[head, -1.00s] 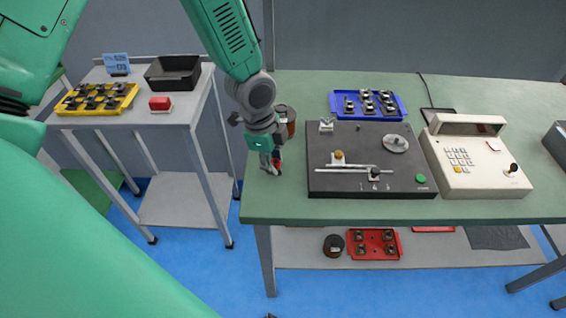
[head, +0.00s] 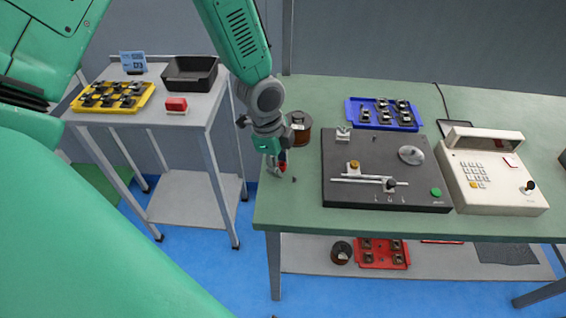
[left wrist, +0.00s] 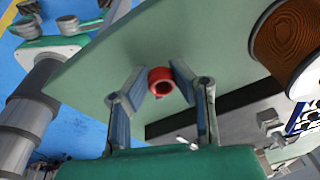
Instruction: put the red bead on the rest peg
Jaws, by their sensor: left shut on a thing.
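The red bead (left wrist: 160,82) is a short ring with an open hole, between the two fingertips of my left gripper (left wrist: 153,86) in the left wrist view. In the head view my left gripper (head: 277,169) points down over the left end of the green bench, shut on the bead (head: 283,167), which is partly hidden by the fingers. How high the bead is above the bench is hard to tell. A tiny dark upright piece (head: 294,179) stands on the bench just right of the gripper. I cannot tell whether it is the rest peg. My right gripper is not in view.
A copper wire spool (head: 300,130) stands close behind the gripper. The dark winder plate (head: 335,193) is to its right, with a blue tray (head: 353,120) behind and a beige keypad machine (head: 505,195) beyond. A grey side table (head: 205,110) stands left, across a gap.

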